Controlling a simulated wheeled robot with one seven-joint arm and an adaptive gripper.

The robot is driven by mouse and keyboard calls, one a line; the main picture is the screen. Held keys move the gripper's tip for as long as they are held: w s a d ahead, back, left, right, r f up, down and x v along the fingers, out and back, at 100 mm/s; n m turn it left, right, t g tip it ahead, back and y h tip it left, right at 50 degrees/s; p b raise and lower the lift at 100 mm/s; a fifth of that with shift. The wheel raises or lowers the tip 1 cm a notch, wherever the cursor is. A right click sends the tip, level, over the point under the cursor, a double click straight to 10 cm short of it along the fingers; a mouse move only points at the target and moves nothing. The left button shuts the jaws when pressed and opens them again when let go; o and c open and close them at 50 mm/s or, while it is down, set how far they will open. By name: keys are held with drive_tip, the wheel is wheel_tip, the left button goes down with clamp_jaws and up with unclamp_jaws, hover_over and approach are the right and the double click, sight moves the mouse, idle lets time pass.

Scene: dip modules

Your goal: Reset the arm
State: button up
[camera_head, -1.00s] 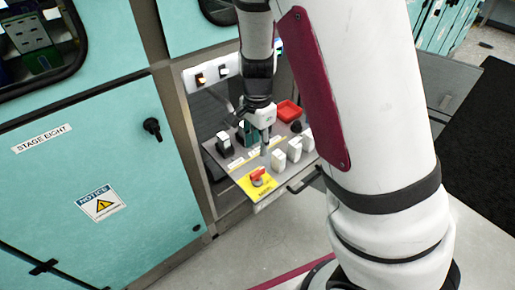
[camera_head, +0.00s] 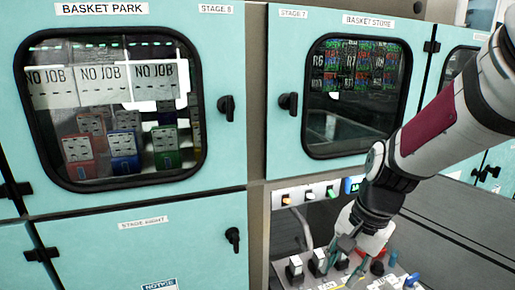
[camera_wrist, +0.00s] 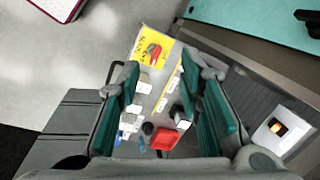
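My arm reaches in from the right in the head view. My gripper (camera_head: 343,265) hangs low over the control panel, its fingers partly cut off by the bottom edge. In the wrist view my gripper (camera_wrist: 170,75) has its two teal-padded fingers wide apart, with nothing between them. The control panel (camera_wrist: 140,105) shows beyond the fingers, apart from them. It carries a red rotary switch on a yellow plate (camera_wrist: 153,48), several light and dark blocks, and a red tray (camera_wrist: 165,139).
Teal cabinets stand behind, with a basket park window (camera_head: 115,105) and a basket store window (camera_head: 355,95). Dark door handles (camera_head: 226,107) stick out. A strip of lit buttons (camera_head: 309,195) sits above the panel. Grey floor (camera_wrist: 75,65) is free beside the panel.

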drive_tip(key=s+d+r+n+t+h+p, duration=0.1)
drive_tip(key=s+r+n, duration=0.3)
drive_tip(key=s, duration=0.5)
drive_tip(key=s+d+r+n+t+p, duration=0.1)
drive_tip(key=s+r+n+t, duration=0.1)
drive_tip(key=s+r+n, duration=0.3)
drive_tip(key=s+r, duration=0.3)
drive_tip(key=r, duration=0.1)
drive_tip(key=shift+s+h, duration=0.4)
